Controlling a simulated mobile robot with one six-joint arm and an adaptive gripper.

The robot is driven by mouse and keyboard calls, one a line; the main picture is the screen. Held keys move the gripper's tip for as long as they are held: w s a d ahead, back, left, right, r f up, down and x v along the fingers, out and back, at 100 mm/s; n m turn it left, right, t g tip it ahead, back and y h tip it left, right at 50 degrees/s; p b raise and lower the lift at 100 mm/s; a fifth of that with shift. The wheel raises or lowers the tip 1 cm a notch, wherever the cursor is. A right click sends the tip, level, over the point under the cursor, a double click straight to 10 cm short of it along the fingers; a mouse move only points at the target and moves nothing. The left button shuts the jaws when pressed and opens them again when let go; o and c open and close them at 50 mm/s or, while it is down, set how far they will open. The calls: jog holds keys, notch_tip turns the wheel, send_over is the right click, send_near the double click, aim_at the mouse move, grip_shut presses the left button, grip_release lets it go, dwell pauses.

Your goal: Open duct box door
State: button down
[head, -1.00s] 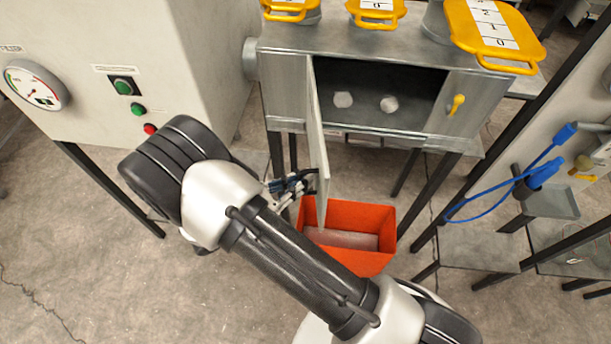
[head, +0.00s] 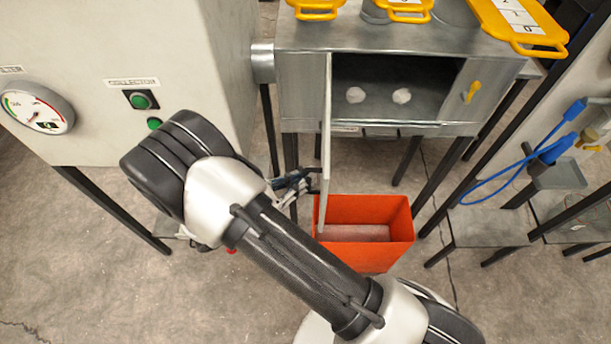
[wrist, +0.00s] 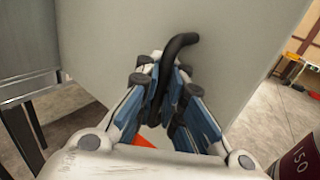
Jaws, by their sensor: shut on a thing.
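The grey metal duct box (head: 300,88) stands on dark legs at the top middle of the head view. Its door (head: 325,150) is swung wide open and seen nearly edge-on, hinged at the left of the opening. Two whitish round lumps (head: 356,95) show inside the box. My gripper (head: 308,180) is at the left face of the door. In the wrist view my gripper (wrist: 168,100) is shut on the black curved door handle (wrist: 180,45), with the pale door panel (wrist: 235,45) behind it.
An orange bin (head: 370,245) stands on the floor just right of and below the door. A machine with a gauge (head: 38,110) and buttons is at the left. Yellow-handled plates (head: 520,25) are on top of the box. A blue cable (head: 500,185) hangs at the right.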

jog(key=shift+s+d+f, duration=0.1)
jog(key=shift+s, duration=0.05)
jog(key=c, duration=1.8)
grip_release()
jog(key=shift+s, duration=0.2)
jog(key=shift+c, duration=0.2)
jog(key=shift+o, duration=0.7)
jog(key=shift+w, duration=0.15)
jog(key=shift+a, duration=0.2)
jog(key=v, duration=1.2)
